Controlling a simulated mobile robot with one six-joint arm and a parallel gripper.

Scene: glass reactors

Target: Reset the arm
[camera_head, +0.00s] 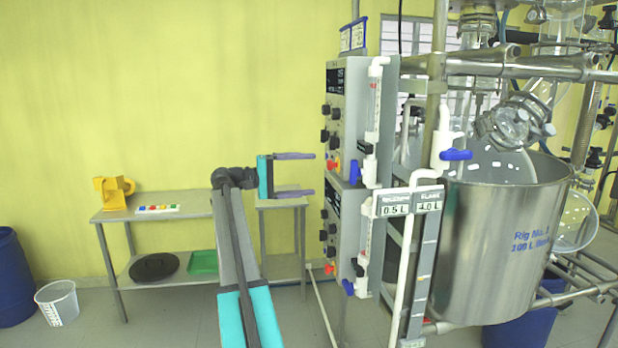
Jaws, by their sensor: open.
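My gripper (308,174) shows in the head view near the middle, at the end of my grey and teal arm. Its two dark fingers point right and stand wide apart, one above the other. Nothing is between them. The fingertips appear just left of the grey control panel (347,110) in the picture; I cannot tell how far they are from it in depth.
The steel reactor vessel (500,250), its pipes and metal frame fill the right side. A grey table (195,206) bears a yellow device (113,192) and small coloured blocks (158,208). A blue barrel (14,275) and a white bucket (57,303) stand left.

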